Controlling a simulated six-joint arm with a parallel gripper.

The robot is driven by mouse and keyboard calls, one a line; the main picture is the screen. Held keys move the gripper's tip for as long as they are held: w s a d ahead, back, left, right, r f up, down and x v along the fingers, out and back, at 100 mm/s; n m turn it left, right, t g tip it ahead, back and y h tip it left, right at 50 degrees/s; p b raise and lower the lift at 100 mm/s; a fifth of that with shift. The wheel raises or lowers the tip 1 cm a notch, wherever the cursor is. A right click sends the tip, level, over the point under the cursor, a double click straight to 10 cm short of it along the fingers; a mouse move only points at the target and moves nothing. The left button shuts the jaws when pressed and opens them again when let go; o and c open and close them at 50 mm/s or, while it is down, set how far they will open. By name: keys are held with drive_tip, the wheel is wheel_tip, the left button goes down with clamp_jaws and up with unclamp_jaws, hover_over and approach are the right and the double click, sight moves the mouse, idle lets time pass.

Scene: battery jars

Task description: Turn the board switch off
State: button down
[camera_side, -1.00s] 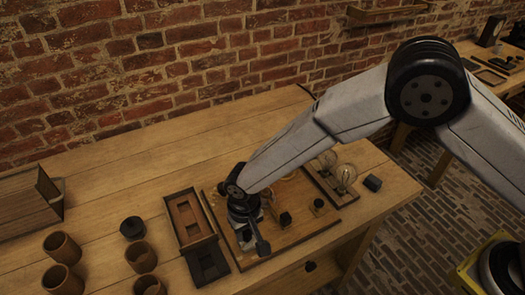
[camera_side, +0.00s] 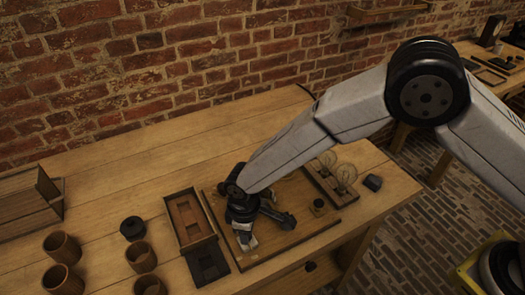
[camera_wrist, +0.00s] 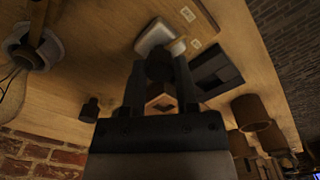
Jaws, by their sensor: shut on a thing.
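The wooden board (camera_side: 300,232) lies near the front of the bench, with my gripper (camera_side: 246,239) low over its left part. The wrist view shows my gripper (camera_wrist: 160,66) with its two fingers closed around a small dark knob-like piece (camera_wrist: 158,68), which seems to be the board switch's handle. A pale rounded part (camera_wrist: 155,36) is just beyond the fingertips. The gripper hides most of the switch in the side view, so I cannot tell its position.
Several brown cups (camera_side: 62,247) and a black round piece (camera_side: 132,228) stand further left.

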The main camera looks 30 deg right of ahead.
drive_tip(key=shift+n, duration=0.5)
drive_tip(key=shift+r, duration=0.1)
drive_tip(key=shift+c, duration=1.8)
unclamp_jaws()
drive_tip(key=shift+r, duration=0.1)
drive_tip(key=shift+r, duration=3.75)
